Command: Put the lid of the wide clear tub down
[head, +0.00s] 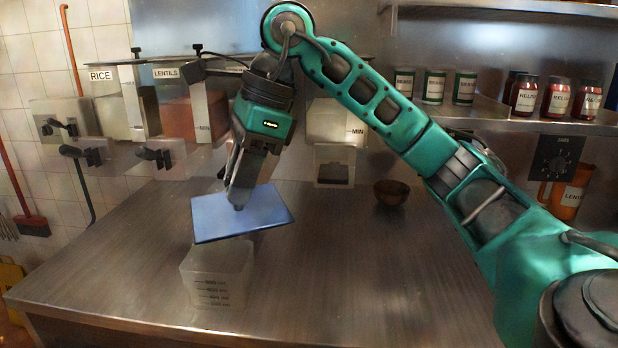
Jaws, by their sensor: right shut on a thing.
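The wide clear tub (217,275) stands upright on the steel counter, with measuring marks on its front. Its lid (262,212) is a flat blue rectangle, held tilted above the tub. The lid overhangs the tub's back and right side and hides part of its rim. My right gripper (238,200) points down and is shut on the lid near its middle. I cannot tell whether the lid touches the tub's rim. My left gripper is not in view.
A small brown bowl (391,192) stands on the counter (360,270) at the back. Dispensers labelled rice (112,105) and lentils (172,108) line the back wall. An orange jug (568,192) stands at the right. The counter right of the tub is clear.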

